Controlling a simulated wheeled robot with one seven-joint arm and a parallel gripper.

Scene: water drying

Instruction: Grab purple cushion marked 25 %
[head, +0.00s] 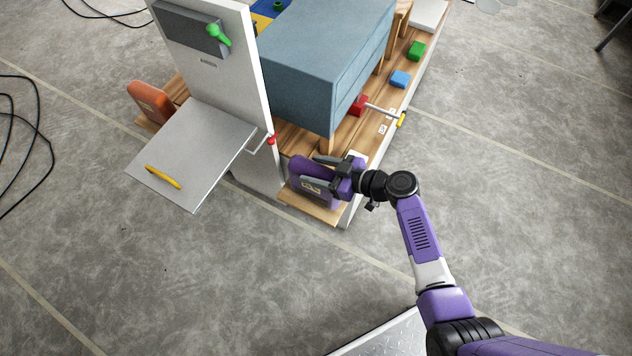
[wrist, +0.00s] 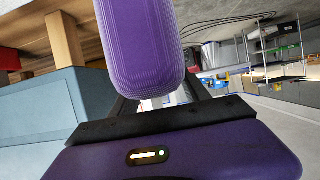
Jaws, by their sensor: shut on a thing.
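The purple cushion (head: 303,176) stands upright on the wooden ledge at the near end of the bench, with a pale label on its front face. It fills the upper middle of the wrist view (wrist: 140,45), between my fingers. My gripper (head: 328,176) reaches in from the right and is shut on the cushion, one finger along its near face and one behind. In the wrist view my fingers (wrist: 160,104) are partly hidden by the cushion and the black gripper body. The label's text is too small to read.
An orange cushion (head: 150,102) stands left of the grey panel (head: 215,85). A grey shelf plate (head: 190,150) with a yellow handle juts out beside it. The blue-grey box (head: 318,65) stands above the bench. A red block (head: 358,105), blue block (head: 400,79) and green block (head: 416,50) lie along its right edge.

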